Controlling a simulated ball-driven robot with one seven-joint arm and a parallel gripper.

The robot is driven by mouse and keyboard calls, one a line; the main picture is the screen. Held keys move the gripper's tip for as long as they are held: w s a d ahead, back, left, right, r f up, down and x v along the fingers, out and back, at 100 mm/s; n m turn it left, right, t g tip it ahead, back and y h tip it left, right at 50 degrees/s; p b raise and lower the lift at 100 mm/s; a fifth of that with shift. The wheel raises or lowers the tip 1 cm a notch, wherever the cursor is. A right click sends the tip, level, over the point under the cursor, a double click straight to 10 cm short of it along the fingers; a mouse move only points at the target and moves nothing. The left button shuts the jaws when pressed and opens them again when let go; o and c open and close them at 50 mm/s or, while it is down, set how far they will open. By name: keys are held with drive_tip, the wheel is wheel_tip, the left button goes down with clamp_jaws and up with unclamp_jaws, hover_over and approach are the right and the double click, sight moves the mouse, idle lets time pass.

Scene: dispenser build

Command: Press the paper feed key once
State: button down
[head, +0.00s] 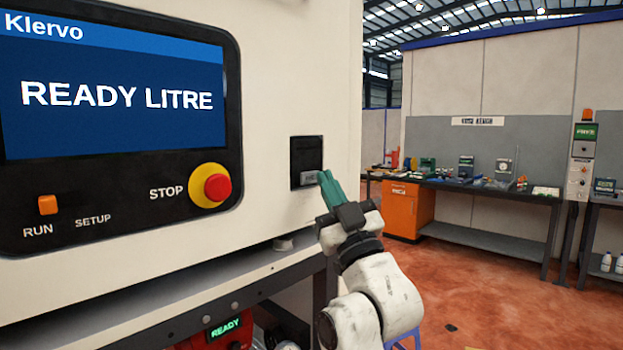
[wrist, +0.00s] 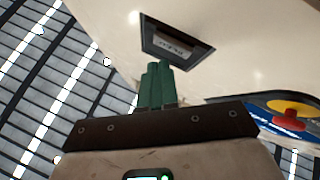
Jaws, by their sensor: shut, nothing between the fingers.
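A dark square recess (head: 307,160) sits in the cream face of the machine, right of the red STOP button. A small grey key or flap (head: 310,177) fills its lower part. In the wrist view the grey piece (wrist: 172,46) carries small lettering that I cannot read clearly, so I cannot confirm it is the paper feed key. My gripper (head: 325,176) has green fingers, shut and empty, just at the lower right of the recess. In the wrist view the fingertips (wrist: 158,68) point up at the recess edge. I cannot tell whether they touch.
The machine panel has a screen (head: 112,90) reading READY LITRE, a red STOP button (head: 217,187) on a yellow collar, and an orange RUN switch (head: 47,205). A metal shelf edge (head: 170,305) runs below. A workbench (head: 480,190) stands far right, with open floor before it.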

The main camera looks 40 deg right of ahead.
drive_tip(key=shift+w, duration=0.15)
drive_tip(key=shift+w, duration=0.25)
drive_tip(key=shift+w, duration=0.4)
idle(0.7)
idle(0.3)
drive_tip(key=shift+s, duration=0.8)
drive_tip(key=s, duration=0.5)
drive_tip(key=shift+f, duration=0.1)
idle(0.9)
